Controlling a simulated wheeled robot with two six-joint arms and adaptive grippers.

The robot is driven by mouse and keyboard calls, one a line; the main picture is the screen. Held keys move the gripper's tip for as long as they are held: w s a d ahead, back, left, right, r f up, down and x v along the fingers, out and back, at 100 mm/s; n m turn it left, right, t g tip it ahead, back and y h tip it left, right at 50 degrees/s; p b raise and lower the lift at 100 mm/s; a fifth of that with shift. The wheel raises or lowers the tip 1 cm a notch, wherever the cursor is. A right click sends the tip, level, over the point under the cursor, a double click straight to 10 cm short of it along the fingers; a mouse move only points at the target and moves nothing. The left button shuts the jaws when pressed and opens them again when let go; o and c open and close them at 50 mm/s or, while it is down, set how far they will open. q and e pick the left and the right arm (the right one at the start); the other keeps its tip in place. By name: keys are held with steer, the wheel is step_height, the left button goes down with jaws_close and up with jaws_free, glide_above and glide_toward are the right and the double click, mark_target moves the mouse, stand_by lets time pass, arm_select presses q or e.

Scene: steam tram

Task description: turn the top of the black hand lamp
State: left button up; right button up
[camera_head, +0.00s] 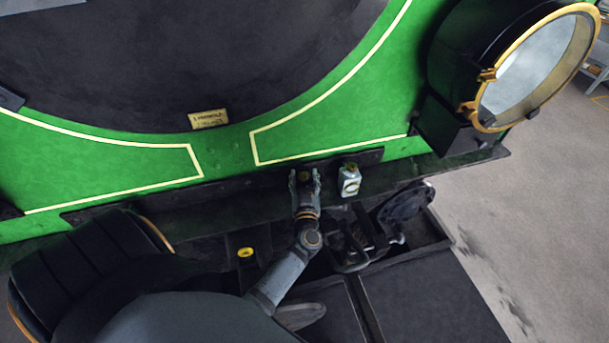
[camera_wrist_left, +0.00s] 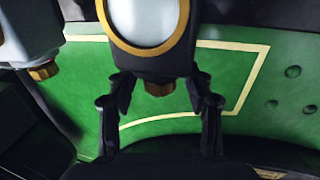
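The black hand lamp (camera_wrist_left: 150,62) shows in the left wrist view, upside down in the picture, with a pale round lens in a brass ring. Its small brass top (camera_wrist_left: 160,88) sits between the spread fingertips of my left gripper (camera_wrist_left: 160,80), with a visible gap on both sides. In the head view my left gripper (camera_head: 304,178) is at the green front, and a bit of the brass top shows between its fingers. The gripper hides most of the lamp there. My right gripper is not in view.
A pale grey lamp (camera_head: 349,182) stands close to the right of my gripper; it also shows in the left wrist view (camera_wrist_left: 25,35). A large brass-rimmed headlamp (camera_head: 530,75) juts out at upper right. Dark coupling gear (camera_head: 405,205) lies below. Open floor (camera_head: 550,200) is at right.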

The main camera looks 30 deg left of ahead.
arm_select(q)
steer(key=shift+c, duration=1.2)
steer(key=shift+w+a, duration=0.1)
steer(key=c, duration=0.5)
jaws_close()
steer(key=shift+m+t+h+p, duration=0.5)
steer(key=shift+m+h+p, duration=0.1)
steer(key=shift+h, duration=0.2)
steer(key=shift+m+t+h, duration=0.5)
steer(key=shift+m+h, duration=0.3)
steer(key=shift+h, duration=0.3)
steer(key=shift+a+f+m+t+h, duration=0.15)
steer(key=shift+m+t+h, duration=0.2)
steer(key=shift+h, duration=0.25)
steer(key=shift+f+m+t+h+b, duration=0.25)
steer(key=shift+m+h+b, duration=0.7)
steer(key=shift+h+b, duration=0.25)
steer(key=shift+r+h, duration=0.2)
steer(key=shift+h, duration=0.1)
steer(key=shift+r, duration=0.2)
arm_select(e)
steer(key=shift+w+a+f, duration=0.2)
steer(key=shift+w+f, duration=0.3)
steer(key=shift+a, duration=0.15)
